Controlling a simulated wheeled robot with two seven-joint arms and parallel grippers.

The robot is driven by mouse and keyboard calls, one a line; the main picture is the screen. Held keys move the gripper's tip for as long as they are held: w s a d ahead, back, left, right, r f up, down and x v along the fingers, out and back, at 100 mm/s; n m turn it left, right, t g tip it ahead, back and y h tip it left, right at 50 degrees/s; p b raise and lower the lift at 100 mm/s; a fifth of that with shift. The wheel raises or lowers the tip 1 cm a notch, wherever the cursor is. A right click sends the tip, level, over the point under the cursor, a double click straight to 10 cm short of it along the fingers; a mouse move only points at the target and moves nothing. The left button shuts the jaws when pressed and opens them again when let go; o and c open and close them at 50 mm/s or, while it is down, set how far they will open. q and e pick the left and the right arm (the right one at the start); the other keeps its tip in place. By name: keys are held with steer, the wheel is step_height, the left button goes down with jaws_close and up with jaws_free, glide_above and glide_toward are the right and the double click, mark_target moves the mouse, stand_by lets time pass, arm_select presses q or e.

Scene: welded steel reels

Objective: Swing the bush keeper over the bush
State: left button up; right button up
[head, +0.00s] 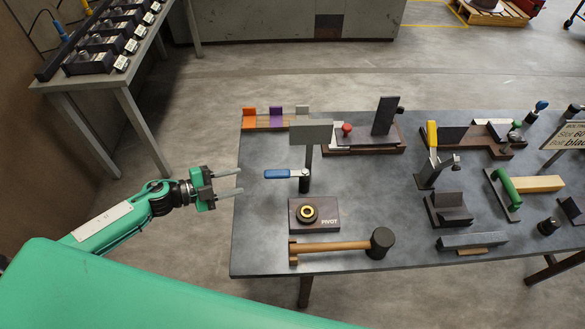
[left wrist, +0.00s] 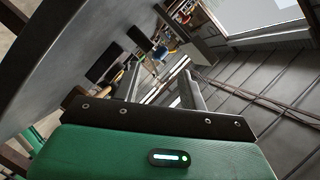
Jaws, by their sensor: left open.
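A blue-handled lever (head: 280,174), which looks like the bush keeper, points left from a dark upright post on the table. The bush (head: 307,213), a brass-coloured ring in a dark round seat, sits on a block marked PIVOT (head: 328,222), in front of the lever. The lever lies clear of the bush. My left gripper (head: 240,181) is open and empty at the table's left edge, left of the lever's handle and apart from it. Its two fingers also show in the left wrist view (left wrist: 161,80). My right gripper is not in view.
A hammer (head: 340,246) lies in front of the PIVOT block. A grey plate (head: 311,132) stands behind the lever. Orange, purple and grey pieces stand at the back left. A yellow-handled clamp (head: 432,145) and several fixtures fill the right side.

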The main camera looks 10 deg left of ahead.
mark_target(281, 173)
arm_select(q)
steer(key=shift+m, duration=0.4)
steer(key=p+x, duration=0.1)
steer(key=x, duration=0.3)
steer(key=p+x, duration=0.1)
steer(key=x, duration=0.3)
steer(key=d+r+p+x, duration=0.1)
steer(key=x, duration=0.4)
steer(key=shift+s+p, duration=0.35)
steer(key=shift+s, duration=0.05)
steer(key=shift+w+d+f, duration=0.15)
steer(key=shift+w+d, duration=0.1)
steer(key=shift+d, duration=0.15)
jaws_close()
